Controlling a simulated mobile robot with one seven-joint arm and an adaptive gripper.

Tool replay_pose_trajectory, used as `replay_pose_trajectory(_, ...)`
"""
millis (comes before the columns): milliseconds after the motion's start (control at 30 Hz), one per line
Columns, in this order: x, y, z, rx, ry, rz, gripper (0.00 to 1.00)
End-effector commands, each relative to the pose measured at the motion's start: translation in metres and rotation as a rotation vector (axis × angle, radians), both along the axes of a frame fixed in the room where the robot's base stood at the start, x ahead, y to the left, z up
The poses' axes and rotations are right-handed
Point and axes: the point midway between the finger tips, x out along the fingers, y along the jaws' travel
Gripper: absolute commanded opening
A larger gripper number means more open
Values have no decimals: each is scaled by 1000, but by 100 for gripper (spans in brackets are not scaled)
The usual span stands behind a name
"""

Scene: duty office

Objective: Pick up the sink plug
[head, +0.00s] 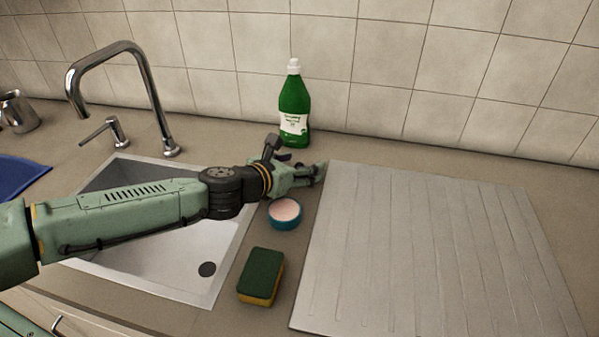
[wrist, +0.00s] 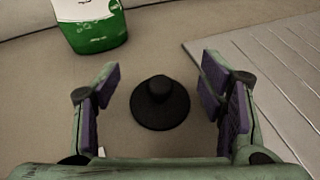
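The sink plug (wrist: 160,103) is a round black disc with a knob on top. In the wrist view it lies on the worktop, centred between the fingers of my gripper (wrist: 158,95). The two fingers with purple pads stand wide apart, one on each side, with clear gaps to the plug. In the head view my gripper (head: 312,175) is over the worktop between the green bottle and the blue-green tub. The plug cannot be made out there, as the gripper and arm cover that spot.
A green bottle (head: 294,108) stands by the wall, just beyond the gripper. A ribbed drainer (head: 430,250) lies to the right. A blue-green tub (head: 285,214) and a sponge (head: 261,276) sit nearer. The sink (head: 165,262) and tap (head: 118,50) are to the left.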

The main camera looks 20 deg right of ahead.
Motion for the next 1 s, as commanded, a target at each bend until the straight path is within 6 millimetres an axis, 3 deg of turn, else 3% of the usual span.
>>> replay_pose_trajectory(800, 0, 0, 0, 0, 0, 0, 11)
replay_pose_trajectory(1000, 0, 0, 0, 0, 0, 1, 11)
